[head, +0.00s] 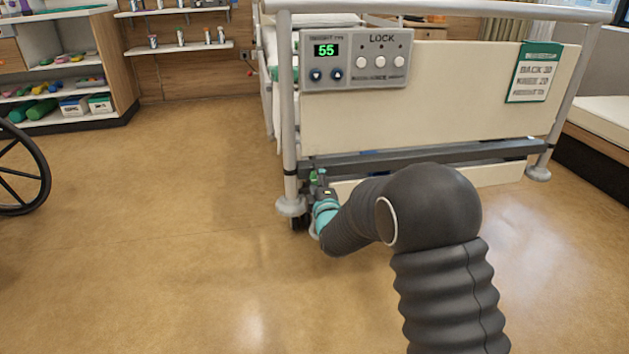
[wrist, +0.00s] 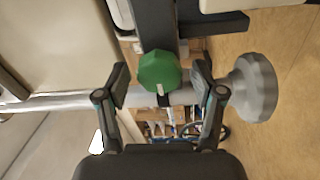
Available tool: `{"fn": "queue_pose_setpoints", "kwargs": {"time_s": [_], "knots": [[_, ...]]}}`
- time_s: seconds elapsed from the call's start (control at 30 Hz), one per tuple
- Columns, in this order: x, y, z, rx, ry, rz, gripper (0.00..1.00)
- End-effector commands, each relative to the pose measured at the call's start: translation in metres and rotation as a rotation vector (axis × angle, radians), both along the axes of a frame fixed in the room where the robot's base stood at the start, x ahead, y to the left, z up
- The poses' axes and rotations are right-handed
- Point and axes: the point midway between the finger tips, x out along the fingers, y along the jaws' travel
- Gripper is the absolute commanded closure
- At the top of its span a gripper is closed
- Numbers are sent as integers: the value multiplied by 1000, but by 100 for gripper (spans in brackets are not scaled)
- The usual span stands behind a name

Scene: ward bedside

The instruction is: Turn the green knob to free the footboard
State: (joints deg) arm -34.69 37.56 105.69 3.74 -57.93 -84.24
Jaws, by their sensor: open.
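The green knob (wrist: 160,71) shows in the wrist view as a faceted green disc in front of the bed's grey corner post. My gripper (wrist: 161,78) is open, with one finger on each side of the knob and a visible gap to both fingers. Whether the knob lies fully between the fingertips or just beyond them, I cannot tell. In the head view the knob (head: 314,177) is small, low at the bed's left corner, partly hidden by my gripper (head: 319,186). The cream footboard (head: 440,110) stands upright between the bed's end posts.
A lock panel (head: 354,60) reading 55 hangs on the footboard's left, and a green-edged card (head: 534,72) on its right. The post's round foot (wrist: 254,87) is close beside my gripper. A wheelchair wheel (head: 20,170) is at far left. The floor between is clear.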

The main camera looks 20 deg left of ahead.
Motion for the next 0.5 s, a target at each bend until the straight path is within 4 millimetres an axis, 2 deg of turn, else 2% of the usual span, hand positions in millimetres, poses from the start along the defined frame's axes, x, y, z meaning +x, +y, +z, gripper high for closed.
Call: {"fn": "queue_pose_setpoints", "kwargs": {"time_s": [0.17, 0.27, 0.5], "knots": [[-3, -2, 0, 1, 1, -1, 32], [-11, -6, -1, 0, 2, 0, 32], [-50, -28, -4, 0, 2, 2, 32]]}}
